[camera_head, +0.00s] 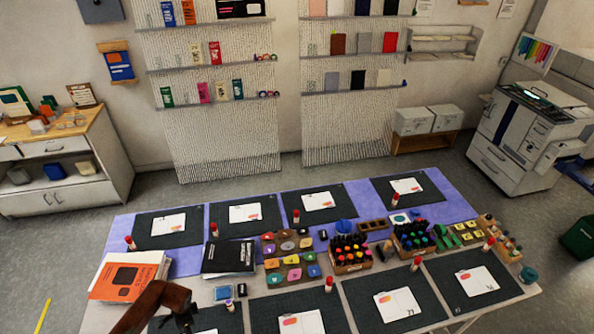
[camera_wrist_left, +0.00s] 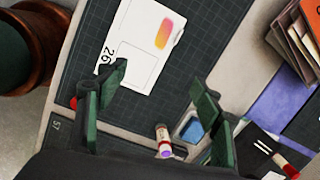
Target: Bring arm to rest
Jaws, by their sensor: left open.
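My left arm comes in at the bottom left of the head view. My left gripper (camera_head: 184,322) is over the near left of the collage table (camera_head: 252,284), partly cut off by the frame edge. In the left wrist view the two green-padded fingers of my left gripper (camera_wrist_left: 160,82) stand wide apart with nothing between them. Below them lies a dark cutting mat (camera_wrist_left: 176,90) with a white card (camera_wrist_left: 140,42) on it. A glue stick (camera_wrist_left: 162,140) is near the finger bases. My right gripper is not in view.
Orange-covered books (camera_head: 125,280) and black notebooks (camera_head: 230,256) lie close to my left arm. Several mats with cards line both long sides. A round stool (camera_wrist_left: 45,45) stands beside the table.

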